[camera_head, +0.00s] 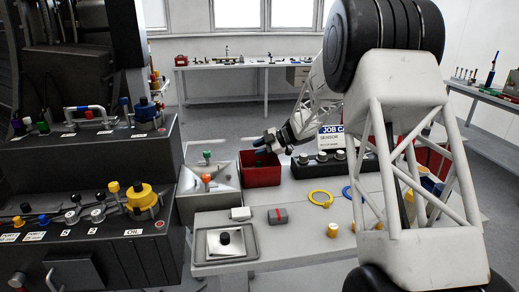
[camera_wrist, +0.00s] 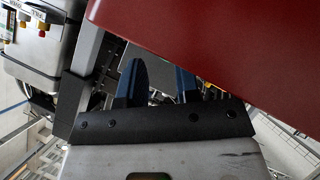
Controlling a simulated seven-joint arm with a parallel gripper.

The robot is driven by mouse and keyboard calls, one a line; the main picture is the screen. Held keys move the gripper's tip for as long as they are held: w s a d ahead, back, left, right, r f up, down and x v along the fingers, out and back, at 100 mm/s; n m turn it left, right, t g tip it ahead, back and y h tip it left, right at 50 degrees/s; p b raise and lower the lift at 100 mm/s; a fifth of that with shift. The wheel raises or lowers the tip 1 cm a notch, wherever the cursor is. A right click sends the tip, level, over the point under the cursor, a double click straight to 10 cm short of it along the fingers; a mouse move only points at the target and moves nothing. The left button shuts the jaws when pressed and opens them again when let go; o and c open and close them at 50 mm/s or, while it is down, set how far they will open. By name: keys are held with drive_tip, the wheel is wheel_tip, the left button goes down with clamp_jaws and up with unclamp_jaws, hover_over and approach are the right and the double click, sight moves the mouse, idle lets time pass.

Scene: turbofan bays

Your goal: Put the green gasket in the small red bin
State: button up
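The small red bin (camera_head: 262,177) stands on the white table, just right of a grey metal fixture. My gripper (camera_head: 264,148) reaches down from the right over this bin, with its tips at the bin's rim and opening. In the wrist view my two blue fingers (camera_wrist: 158,88) stand apart, with nothing seen held between them. The red wall of the bin (camera_wrist: 225,45) fills the upper right there and partly covers one finger. I cannot make out the green gasket in either view; the bin's inside is mostly hidden.
A yellow ring (camera_head: 320,198) and a blue ring (camera_head: 348,193) lie right of the bin. A black holder with white-topped knobs (camera_head: 322,162) stands behind them. A grey tray (camera_head: 226,243) sits at the front left. The dark engine console (camera_head: 90,165) rises at left.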

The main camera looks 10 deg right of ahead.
drive_tip(key=shift+r, duration=0.15)
drive_tip(key=v, duration=1.2)
idle(0.3)
idle(0.4)
